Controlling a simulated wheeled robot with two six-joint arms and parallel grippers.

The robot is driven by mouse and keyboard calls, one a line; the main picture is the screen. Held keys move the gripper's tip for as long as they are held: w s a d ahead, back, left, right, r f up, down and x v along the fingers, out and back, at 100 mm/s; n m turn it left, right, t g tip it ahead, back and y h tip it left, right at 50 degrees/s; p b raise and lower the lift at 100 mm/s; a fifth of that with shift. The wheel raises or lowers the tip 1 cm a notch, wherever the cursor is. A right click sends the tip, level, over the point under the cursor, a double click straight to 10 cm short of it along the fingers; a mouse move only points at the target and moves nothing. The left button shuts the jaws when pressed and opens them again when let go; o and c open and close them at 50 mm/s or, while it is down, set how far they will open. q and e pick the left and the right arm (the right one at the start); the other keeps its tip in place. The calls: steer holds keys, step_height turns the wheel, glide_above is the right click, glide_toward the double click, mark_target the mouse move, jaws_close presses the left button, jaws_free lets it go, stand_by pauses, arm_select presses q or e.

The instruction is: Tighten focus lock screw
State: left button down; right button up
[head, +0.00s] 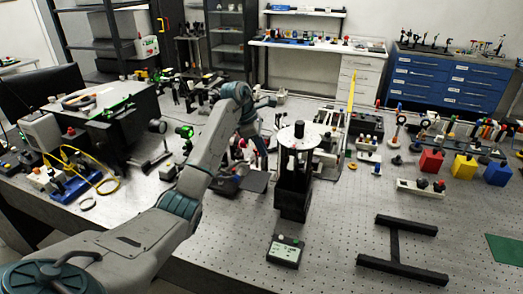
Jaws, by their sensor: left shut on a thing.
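A black upright instrument with a white round top disc (299,136) stands on the perforated bench. Its black column (293,190) runs down behind a small box with a display. My left arm reaches in from the lower left and bends down at the wrist. My left gripper (263,153) is at the left side of the instrument, just below disc height. It is shut on a small part there. The focus lock screw is too small and too covered by the gripper to make out clearly. My right gripper is out of view.
A small display box (285,252) stands in front of the instrument. A black H-shaped frame (396,247) lies at the right front. Red (431,161), yellow (464,167) and blue (498,173) blocks stand farther right. Optical parts crowd the back. Bare bench lies between instrument and frame.

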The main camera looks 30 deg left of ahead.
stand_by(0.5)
arm_select(q)
steer(key=c, duration=1.4)
jaws_free()
steer(key=p+v, duration=0.7)
steer(key=v, duration=0.4)
steer(key=shift+w, duration=0.1)
steer(key=shift+f, duration=0.1)
